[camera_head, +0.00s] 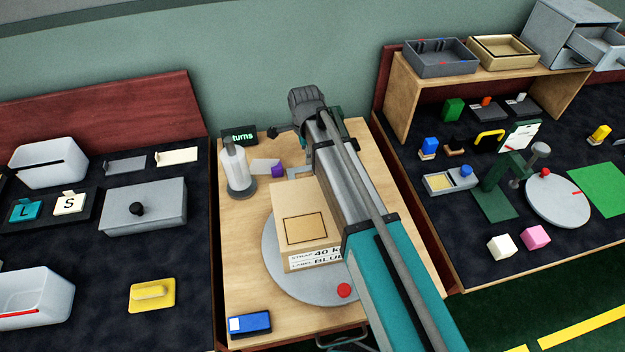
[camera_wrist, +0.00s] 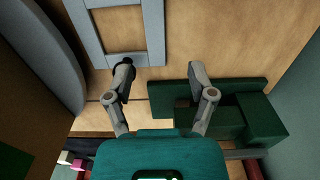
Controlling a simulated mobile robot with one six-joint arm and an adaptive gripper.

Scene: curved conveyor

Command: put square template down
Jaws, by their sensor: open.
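The square template (camera_wrist: 153,35) is a grey square frame with an open middle, at the top of the wrist view. It appears to lie flat on the wooden table (camera_wrist: 180,40). In the head view a small grey piece (camera_head: 298,172) beside my arm may be its corner; the rest is hidden. My gripper (camera_wrist: 160,72) is open with nothing between its fingertips. Its left fingertip is at the template's near edge; I cannot tell whether they touch. Its right fingertip is beside a dark green block (camera_wrist: 255,115).
A cardboard box (camera_head: 305,205) sits on a grey turntable (camera_head: 310,293) with a red knob. Dark side benches hold several objects.

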